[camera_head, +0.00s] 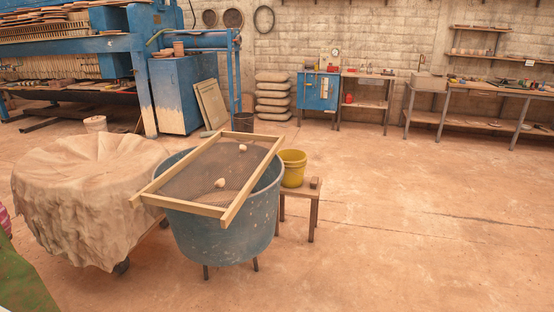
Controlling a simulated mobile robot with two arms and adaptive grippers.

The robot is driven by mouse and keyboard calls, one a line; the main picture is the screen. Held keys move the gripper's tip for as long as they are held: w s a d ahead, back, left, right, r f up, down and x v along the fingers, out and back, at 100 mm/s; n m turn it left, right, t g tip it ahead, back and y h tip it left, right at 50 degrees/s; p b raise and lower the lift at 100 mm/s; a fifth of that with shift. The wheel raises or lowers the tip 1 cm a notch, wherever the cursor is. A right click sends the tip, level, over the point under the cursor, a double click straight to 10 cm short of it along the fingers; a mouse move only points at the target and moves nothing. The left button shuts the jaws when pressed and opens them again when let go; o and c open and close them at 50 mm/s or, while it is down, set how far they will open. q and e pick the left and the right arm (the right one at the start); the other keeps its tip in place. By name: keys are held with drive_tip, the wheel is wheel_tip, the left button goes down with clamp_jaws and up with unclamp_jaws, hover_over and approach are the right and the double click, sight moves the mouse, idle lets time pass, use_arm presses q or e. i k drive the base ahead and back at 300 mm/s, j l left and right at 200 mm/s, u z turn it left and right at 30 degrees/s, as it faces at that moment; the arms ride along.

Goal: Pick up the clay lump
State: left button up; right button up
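Two small pale lumps that look like clay lie on a dark mesh screen. One lump (220,182) is near the front middle of the mesh, and the other lump (242,147) is farther back. The mesh sits in a light wooden frame (164,202), which rests across the rim of a blue-grey tub (225,238). The lumps lie apart from each other and from the frame. Neither of my grippers shows in the head view.
A cloth-covered round mound (75,205) stands close left of the tub. A yellow bucket (292,170) sits on a small wooden stool (314,205) at its right. Something green (22,280) is at the lower left. Open floor (430,230) lies to the right.

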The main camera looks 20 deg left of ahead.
sight(220, 182)
drive_tip(key=i+j, duration=0.15)
drive_tip(key=i, duration=0.5)
drive_tip(key=i+j, duration=0.2)
drive_tip(key=i, duration=0.4)
drive_tip(key=i+j, duration=0.15)
drive_tip(key=j, duration=0.2)
drive_tip(key=i+j, duration=0.15)
drive_tip(key=j, duration=0.15)
drive_tip(key=i+j, duration=0.15)
drive_tip(key=j, duration=0.2)
drive_tip(key=i+j, duration=0.15)
drive_tip(key=j, duration=0.7)
drive_tip(key=i+j, duration=0.1)
drive_tip(key=j, duration=0.45)
drive_tip(key=i+l, duration=0.1)
drive_tip(key=l, duration=0.25)
drive_tip(key=i+l, duration=0.1)
drive_tip(key=l, duration=0.25)
